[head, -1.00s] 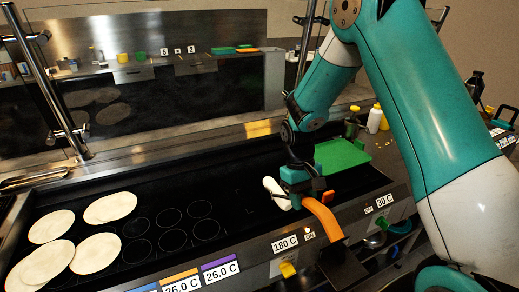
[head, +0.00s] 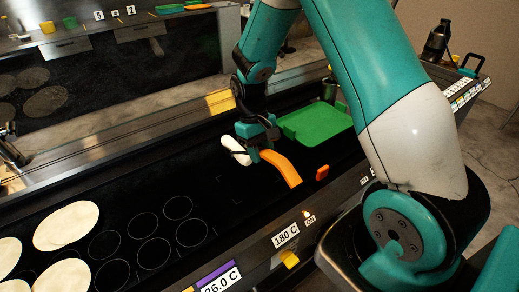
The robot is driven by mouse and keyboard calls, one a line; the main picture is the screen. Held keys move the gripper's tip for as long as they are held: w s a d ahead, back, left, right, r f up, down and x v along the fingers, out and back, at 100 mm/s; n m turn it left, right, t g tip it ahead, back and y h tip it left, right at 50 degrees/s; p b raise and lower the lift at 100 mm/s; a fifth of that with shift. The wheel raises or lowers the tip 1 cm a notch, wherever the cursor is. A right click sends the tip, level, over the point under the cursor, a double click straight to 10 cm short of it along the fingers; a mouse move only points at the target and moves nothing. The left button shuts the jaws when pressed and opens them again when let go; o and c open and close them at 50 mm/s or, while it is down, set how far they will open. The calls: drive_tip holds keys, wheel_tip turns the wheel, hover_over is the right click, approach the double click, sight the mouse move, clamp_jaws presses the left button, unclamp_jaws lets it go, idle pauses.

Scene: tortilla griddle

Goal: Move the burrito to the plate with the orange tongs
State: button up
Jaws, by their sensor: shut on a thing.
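My gripper (head: 258,140) is over the dark griddle and shut on the orange tongs (head: 280,167). Their curved orange part slants down to the right, toward the front. A white rolled shape, seemingly the burrito (head: 234,151), shows at the left of my gripper, by the far side of the tongs. My gripper partly hides where tongs and burrito meet, so I cannot tell whether the tongs clamp it or whether it is off the surface. I cannot make out the plate in this view.
A green tray (head: 318,125) lies right of my gripper. A small orange piece (head: 322,173) sits near the griddle's front edge. Several flat tortillas (head: 66,225) lie at the left. The griddle between them and the burrito is clear, with circle outlines marked on it.

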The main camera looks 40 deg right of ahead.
drive_tip(key=shift+f+b, duration=2.35)
drive_tip(key=shift+f, duration=0.8)
drive_tip(key=shift+r, duration=0.1)
wheel_tip(320, 180, up, 8)
drive_tip(key=p, duration=0.7)
drive_tip(key=shift+s, duration=0.15)
